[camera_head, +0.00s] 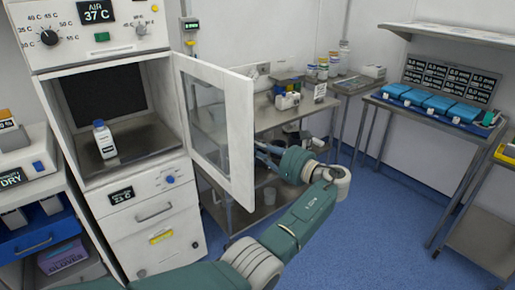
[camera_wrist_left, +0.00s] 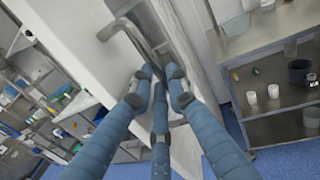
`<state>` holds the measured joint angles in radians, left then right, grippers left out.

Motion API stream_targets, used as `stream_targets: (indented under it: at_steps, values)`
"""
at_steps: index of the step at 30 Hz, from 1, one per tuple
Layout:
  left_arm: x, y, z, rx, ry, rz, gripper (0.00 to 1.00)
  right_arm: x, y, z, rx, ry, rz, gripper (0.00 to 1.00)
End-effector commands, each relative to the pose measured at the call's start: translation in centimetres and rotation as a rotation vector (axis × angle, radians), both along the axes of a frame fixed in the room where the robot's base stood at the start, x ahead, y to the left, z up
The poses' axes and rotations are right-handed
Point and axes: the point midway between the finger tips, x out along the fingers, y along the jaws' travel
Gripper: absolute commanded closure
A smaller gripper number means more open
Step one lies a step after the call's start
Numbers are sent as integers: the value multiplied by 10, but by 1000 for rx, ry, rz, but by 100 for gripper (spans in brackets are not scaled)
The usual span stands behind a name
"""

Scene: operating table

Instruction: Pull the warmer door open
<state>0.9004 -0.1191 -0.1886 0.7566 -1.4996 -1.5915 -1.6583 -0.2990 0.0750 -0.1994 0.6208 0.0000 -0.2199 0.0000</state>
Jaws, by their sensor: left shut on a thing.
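The warmer (camera_head: 110,50) stands at the left of the head view, with its upper chamber exposed. Its white-framed glass door (camera_head: 240,125) stands swung wide out from the chamber's right side. My left gripper (camera_head: 267,153) is at the outer face of the door, partly hidden behind its free edge. In the left wrist view the blue fingers of this gripper (camera_wrist_left: 160,78) are shut on the metal door handle (camera_wrist_left: 132,28). My right gripper is not in view.
A steel cart (camera_head: 275,118) with items on it stands behind the door, close to my gripper. A table with blue packs (camera_head: 420,98) is at the right. Blue floor (camera_head: 385,215) is clear at the centre right.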

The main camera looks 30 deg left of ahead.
Motion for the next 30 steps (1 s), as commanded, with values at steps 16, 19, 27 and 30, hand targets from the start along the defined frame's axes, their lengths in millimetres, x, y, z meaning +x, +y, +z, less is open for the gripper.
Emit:
stream_targets:
  at_steps: [16, 19, 27, 30]
  values:
    - [-1, 1, -1, -3, 2, 3, 65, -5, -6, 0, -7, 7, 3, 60]
    - [0, 1, 0, -2, 0, 2, 65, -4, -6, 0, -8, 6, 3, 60]
    - [-5, -26, -1, -3, 1, -1, 65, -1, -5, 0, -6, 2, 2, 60]
    - [-9, -47, -1, -4, 2, -1, 65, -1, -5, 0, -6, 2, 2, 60]
